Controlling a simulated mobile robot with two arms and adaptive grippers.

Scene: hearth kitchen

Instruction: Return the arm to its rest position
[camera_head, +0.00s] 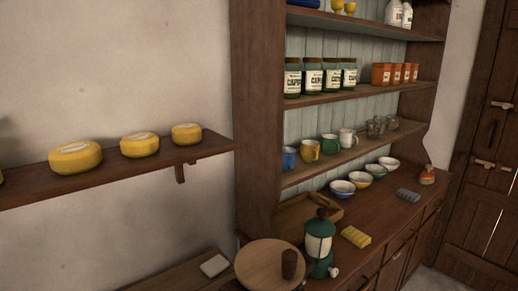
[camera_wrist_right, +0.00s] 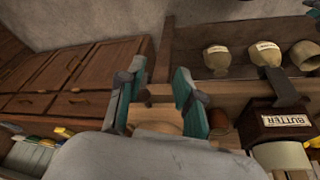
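My right gripper (camera_wrist_right: 158,88) shows in the right wrist view. Its two teal-padded fingers stand apart, with nothing seen held between them. A wooden edge and a tan surface show behind the gap. The arm's pose as a whole cannot be seen.
The head view shows a wooden hutch (camera_head: 256,110), a wall shelf with yellow cheeses (camera_head: 76,157), a round board (camera_head: 262,262) and a green lantern-like item (camera_head: 318,247). The wrist view shows drawers (camera_wrist_right: 75,75) and a dark butter box (camera_wrist_right: 285,122) right of the fingers.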

